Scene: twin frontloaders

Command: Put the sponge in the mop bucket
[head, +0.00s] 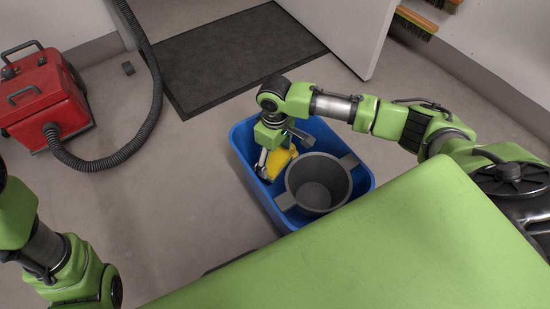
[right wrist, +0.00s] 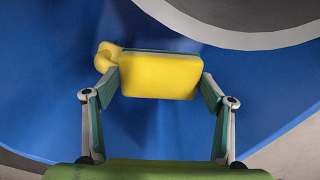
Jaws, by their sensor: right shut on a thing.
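The mop bucket is a blue tub (head: 245,150) on the floor with a grey round wringer (head: 318,183) set in its right part. My right gripper (head: 268,165) is over the left part of the bucket, beside the wringer. It is shut on the yellow sponge (head: 281,160). In the right wrist view the sponge (right wrist: 160,75) sits between the two fingers of my right gripper (right wrist: 158,85), with the blue bucket wall (right wrist: 50,60) behind it. How far the sponge is from the bucket floor I cannot tell. My left gripper is out of view; only my left arm shows.
A red vacuum cleaner (head: 48,98) with a black hose (head: 152,110) stands at the left. A dark mat (head: 235,55) lies by the open door (head: 350,30). Brushes (head: 416,23) hang on the right wall. The floor left of the bucket is clear.

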